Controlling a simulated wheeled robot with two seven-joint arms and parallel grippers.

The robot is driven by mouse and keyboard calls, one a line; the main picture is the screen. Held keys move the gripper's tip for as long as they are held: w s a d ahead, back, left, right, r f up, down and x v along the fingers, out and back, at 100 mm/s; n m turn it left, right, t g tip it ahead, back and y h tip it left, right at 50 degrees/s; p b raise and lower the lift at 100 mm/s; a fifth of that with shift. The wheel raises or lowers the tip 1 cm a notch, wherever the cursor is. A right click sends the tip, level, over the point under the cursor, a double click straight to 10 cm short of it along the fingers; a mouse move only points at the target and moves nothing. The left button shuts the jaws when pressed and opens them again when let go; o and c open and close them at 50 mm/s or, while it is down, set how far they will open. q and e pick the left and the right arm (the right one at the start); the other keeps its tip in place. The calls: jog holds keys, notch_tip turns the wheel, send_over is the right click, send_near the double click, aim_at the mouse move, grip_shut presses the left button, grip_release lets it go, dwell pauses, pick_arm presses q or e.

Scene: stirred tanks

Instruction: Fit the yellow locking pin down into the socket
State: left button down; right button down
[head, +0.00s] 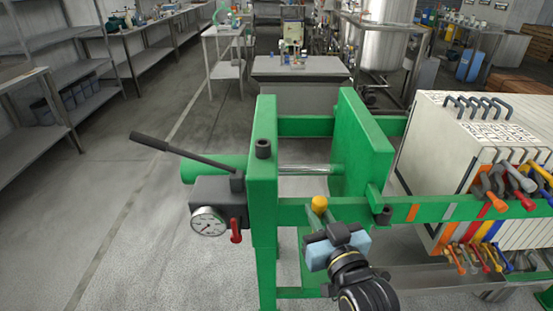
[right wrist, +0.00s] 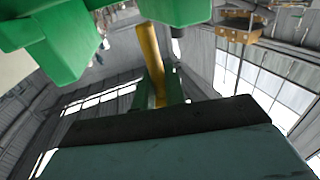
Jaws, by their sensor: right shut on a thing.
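The yellow locking pin (head: 319,204) shows its rounded yellow top just beyond my right gripper (head: 328,230) in the head view. My right gripper is shut on it, in front of the green press frame. In the right wrist view the pin (right wrist: 152,62) is a long yellow rod rising past the dark finger (right wrist: 165,118); its lower part is hidden. Two dark round collars show: one (head: 383,215) on the green rail right of the gripper, one (head: 263,148) on top of the left green post. I cannot tell which is the socket. The pin is apart from both. My left gripper is out of view.
The green frame (head: 262,190) carries a pressure gauge (head: 209,222), a black lever (head: 180,149) and a red handle (head: 236,230). White filter plates (head: 470,135) with coloured hoses (head: 490,203) stand at the right. The floor at the left is clear.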

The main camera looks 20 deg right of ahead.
jog(key=w+d+r+m+h+p, duration=0.1)
jog(key=w+d+h+p, duration=0.1)
jog(key=d, duration=0.9)
jog(key=w+d+r+m+h+p, duration=0.1)
jog(key=d+p, duration=0.4)
jog(key=d, duration=0.7)
jog(key=shift+w+r+m+g+h, duration=0.25)
jog(key=shift+w+m+h, duration=0.35)
jog(key=shift+w+h, duration=0.4)
notch_tip(320, 180, down, 6)
jog(key=b, duration=0.3)
jog(key=shift+r+p, duration=0.1)
jog(key=shift+p, duration=0.6)
jog(key=shift+f+b, duration=1)
jog(key=shift+f, duration=0.5)
